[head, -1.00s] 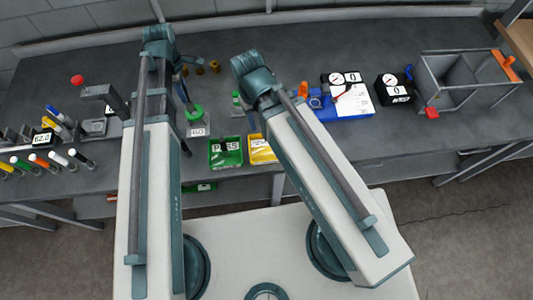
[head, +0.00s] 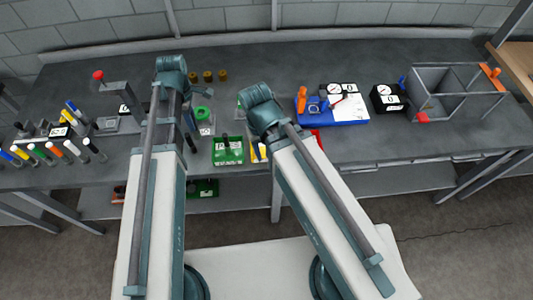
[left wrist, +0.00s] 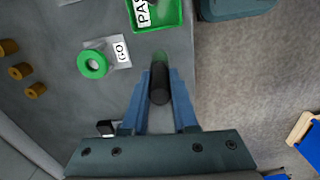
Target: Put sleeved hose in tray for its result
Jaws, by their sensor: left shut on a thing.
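My left gripper (left wrist: 160,76) is shut on a dark round hose (left wrist: 160,90) in the left wrist view. A green part shows at the hose's far end; I cannot tell whether it is a sleeve. In the head view the left gripper (head: 191,140) is mostly behind my arm, left of the green tray. The green tray (head: 229,161) has a PASS label and a dark shape in it; it also shows in the left wrist view (left wrist: 166,28), just beyond the fingertips. A yellow tray (head: 254,152) and a red tray (head: 319,138) are partly hidden by my right arm. My right gripper is hidden.
A green ring (left wrist: 92,64) lies by a GO label left of the hose. Several brown pieces (head: 208,76) stand behind it. A blue board with tools (head: 327,112), a dial box (head: 387,98) and a grey frame (head: 443,98) stand right. Markers (head: 75,150) stand left.

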